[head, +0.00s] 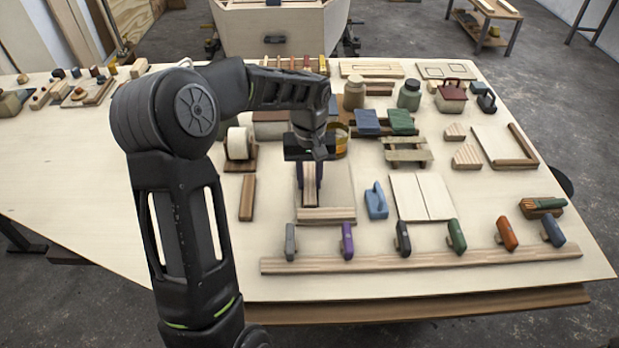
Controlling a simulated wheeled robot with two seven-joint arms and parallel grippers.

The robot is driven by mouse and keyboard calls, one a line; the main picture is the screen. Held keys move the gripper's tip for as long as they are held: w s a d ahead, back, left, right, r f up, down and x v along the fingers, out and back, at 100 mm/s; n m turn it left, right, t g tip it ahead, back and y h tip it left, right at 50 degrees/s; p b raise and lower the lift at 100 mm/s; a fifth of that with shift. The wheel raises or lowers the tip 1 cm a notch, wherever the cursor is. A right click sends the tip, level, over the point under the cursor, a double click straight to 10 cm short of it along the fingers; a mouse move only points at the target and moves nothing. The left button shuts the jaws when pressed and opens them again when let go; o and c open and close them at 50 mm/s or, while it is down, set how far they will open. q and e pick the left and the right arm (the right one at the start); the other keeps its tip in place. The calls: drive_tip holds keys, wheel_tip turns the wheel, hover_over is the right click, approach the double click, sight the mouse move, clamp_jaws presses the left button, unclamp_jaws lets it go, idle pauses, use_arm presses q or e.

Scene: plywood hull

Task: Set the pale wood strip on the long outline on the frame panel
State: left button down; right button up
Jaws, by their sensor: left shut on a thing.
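My left gripper (309,188) points down over a tan board (341,187) near the table's middle. Its fingers are closed on a narrow pale wood strip (310,180), which shows between them and is partly hidden. Whether the strip touches the board is hard to tell. Another light strip (327,214) lies along the board's front edge. At the back of the table, a pale panel (372,68) bears a long dark outline, and a panel beside it (445,70) bears a shorter one. I cannot tell which is the frame panel. My right gripper is not in view.
A blue handled block (376,201) and a split pale board (421,196) lie right of the gripper. Several coloured handled tools stand along a long wood rail (430,258) in front.

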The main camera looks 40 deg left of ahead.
use_arm(q)
drive_tip(key=c, duration=1.1)
unclamp_jaws()
drive_tip(key=shift+o, duration=0.2)
drive_tip(key=shift+r+b, duration=0.6)
drive_tip(key=shift+r, duration=3.3)
